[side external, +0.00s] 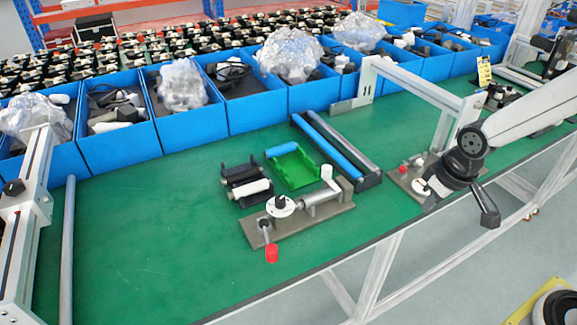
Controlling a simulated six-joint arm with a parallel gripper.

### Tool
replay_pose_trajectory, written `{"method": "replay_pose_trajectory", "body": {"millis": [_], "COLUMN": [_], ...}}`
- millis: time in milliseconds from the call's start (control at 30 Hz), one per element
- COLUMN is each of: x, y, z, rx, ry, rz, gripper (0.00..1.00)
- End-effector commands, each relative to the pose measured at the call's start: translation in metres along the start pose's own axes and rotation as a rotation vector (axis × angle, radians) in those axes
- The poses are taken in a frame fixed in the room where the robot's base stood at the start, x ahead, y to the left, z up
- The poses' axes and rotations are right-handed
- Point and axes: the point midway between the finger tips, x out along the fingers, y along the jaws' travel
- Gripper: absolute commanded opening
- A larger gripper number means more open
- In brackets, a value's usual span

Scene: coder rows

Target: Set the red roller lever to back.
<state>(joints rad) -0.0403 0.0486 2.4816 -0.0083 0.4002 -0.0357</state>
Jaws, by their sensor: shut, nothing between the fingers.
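The red roller lever (271,253) has a short metal arm with a red roller end. It points toward the table's front edge, down in the picture. My gripper (490,218) is at the right, past the table's front edge and pointing down. It is shut and empty, well apart from the lever.
A green tray (296,170) and black holders with rollers (248,183) stand behind the fixture. A blue bar (330,146) lies to their right. A second fixture with a red knob (403,169) is near my arm. Blue bins (237,112) line the back.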

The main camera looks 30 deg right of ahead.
Motion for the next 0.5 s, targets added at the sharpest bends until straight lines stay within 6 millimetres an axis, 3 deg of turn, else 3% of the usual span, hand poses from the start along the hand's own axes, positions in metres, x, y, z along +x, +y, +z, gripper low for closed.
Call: {"method": "replay_pose_trajectory", "body": {"millis": [500], "x": [0.006], "y": [-0.065], "z": [-0.085], "rx": [-0.384], "ry": [-0.088], "rz": [-0.019], "gripper": [0.0]}}
